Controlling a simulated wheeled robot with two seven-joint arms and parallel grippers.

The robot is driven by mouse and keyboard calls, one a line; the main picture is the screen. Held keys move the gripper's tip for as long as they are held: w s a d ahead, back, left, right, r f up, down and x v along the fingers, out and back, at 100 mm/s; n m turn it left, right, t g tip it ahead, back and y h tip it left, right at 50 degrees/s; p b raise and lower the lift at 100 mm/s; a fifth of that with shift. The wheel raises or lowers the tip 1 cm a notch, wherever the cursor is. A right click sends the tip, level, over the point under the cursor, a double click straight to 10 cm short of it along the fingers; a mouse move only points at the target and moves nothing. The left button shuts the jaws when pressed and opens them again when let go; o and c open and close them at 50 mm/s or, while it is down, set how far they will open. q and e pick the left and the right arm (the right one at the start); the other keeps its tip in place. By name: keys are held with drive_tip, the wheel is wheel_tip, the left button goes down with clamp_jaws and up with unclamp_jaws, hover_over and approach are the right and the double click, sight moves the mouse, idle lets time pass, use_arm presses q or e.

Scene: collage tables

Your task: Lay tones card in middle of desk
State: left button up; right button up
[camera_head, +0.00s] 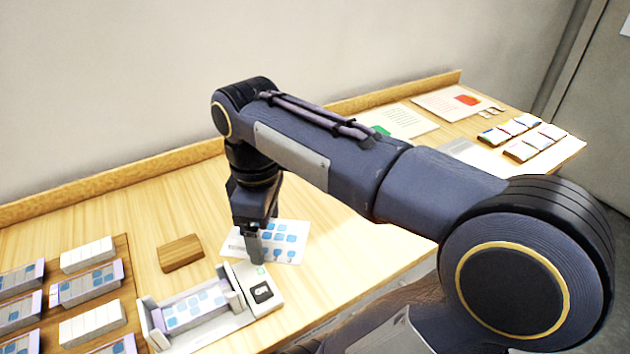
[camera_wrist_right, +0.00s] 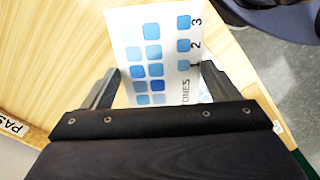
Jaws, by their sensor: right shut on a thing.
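The tones card (camera_head: 290,243) is white with rows of blue squares. In the right wrist view the card (camera_wrist_right: 118,35) shows the printed word "TONES" and the numbers 1, 2 and 3 along one side. My right gripper (camera_head: 257,257) points down over the desk (camera_head: 340,262) and is shut on the card. Its two fingers (camera_wrist_right: 155,88) show on either side of the card in the wrist view. The gripper hides part of the card in the head view. I cannot tell whether the card touches the desk. My left gripper is not in view.
A grey holder (camera_head: 160,325) with a blue-squared card inside stands in front of the gripper. A wooden block (camera_head: 180,253) lies left of it. Several card stacks (camera_head: 88,255) fill the left. Printed sheets (camera_head: 402,122) and colored packs (camera_head: 535,143) lie at the far right.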

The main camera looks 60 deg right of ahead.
drive_tip(key=s+d+m+p, duration=0.2)
drive_tip(key=s+m+p, duration=0.1)
drive_tip(key=s+m, duration=0.3)
drive_tip(key=b, duration=0.1)
hover_over(314, 236)
drive_tip(key=f, duration=1)
drive_tip(key=shift+s+a, duration=0.15)
drive_tip(key=shift+a, duration=0.15)
drive_tip(key=shift+d+f, duration=0.3)
drive_tip(key=shift+f, duration=0.2)
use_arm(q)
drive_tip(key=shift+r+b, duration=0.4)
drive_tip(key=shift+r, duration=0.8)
use_arm(e)
drive_tip(key=shift+f, duration=1.35)
drive_tip(key=shift+f, duration=0.1)
